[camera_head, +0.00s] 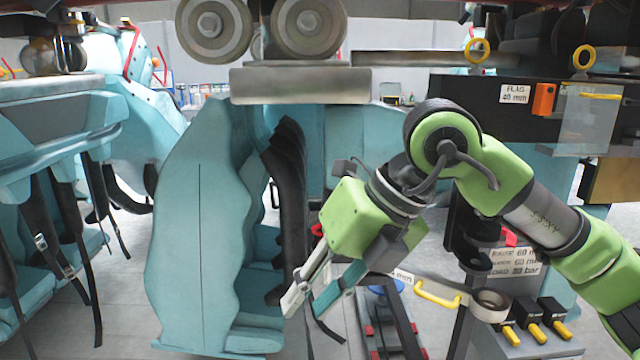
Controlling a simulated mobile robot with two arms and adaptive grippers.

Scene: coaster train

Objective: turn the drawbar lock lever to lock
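My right gripper (312,296) comes in from the right on the green arm and points down and left. Its two fingers are apart, with nothing seen between them. It hangs in front of the gap beside the teal coaster car seat (195,240). I cannot pick out the drawbar lock lever for certain. A small red part (318,230) shows just left of the gripper's green body, partly hidden by it; I cannot tell what it is. My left gripper is not in view.
Two steel wheels (308,22) and a grey metal block (300,84) hang above the gripper. Black straps (72,225) dangle at the left. A yellow handle (437,294) and black blocks with yellow grips (553,312) stand at the lower right. Some floor shows bare at the lower left.

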